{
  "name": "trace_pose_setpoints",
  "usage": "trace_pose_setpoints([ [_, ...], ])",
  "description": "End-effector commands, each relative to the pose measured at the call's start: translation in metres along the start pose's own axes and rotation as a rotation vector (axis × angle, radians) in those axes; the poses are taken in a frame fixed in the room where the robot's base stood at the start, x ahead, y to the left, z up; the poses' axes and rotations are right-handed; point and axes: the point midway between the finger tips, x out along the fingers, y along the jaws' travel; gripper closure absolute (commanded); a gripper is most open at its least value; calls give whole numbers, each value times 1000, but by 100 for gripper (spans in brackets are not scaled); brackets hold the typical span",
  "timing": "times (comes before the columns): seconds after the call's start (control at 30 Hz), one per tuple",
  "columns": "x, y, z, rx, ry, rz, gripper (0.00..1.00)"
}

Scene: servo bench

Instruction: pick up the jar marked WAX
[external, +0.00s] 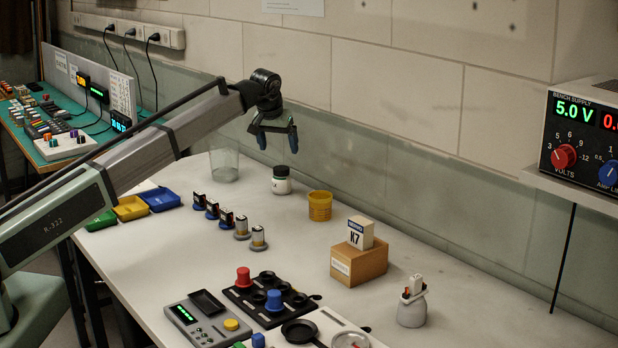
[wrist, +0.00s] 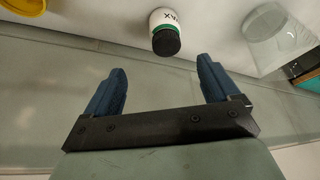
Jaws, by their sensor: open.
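The jar marked WAX (external: 281,184) stands upright on the white bench in the external view, white with a dark lid and a green band. In the wrist view the jar (wrist: 164,22) shows its lettering upside down, its black lid toward my gripper. My gripper (external: 278,142) is above the jar in the external view, its blue fingers apart and empty. In the wrist view the fingers (wrist: 160,75) are spread wide, with the jar beyond the gap between their tips and not touching them.
A clear beaker (external: 224,165) stands left of the jar, and a yellow cup (external: 320,206) stands to its right. The wall is close behind. Several small labelled items (external: 226,219) line the bench in front.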

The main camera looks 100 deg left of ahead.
Motion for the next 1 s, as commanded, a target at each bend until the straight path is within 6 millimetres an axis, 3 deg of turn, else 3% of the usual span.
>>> trace_pose_setpoints([
  [0.27,15,-9,-2,-10,-7,-8,11],
  [0.7,81,-9,-2,-10,-5,-6,11],
  [1.0,99,-10,-1,-9,-6,-7,11],
])
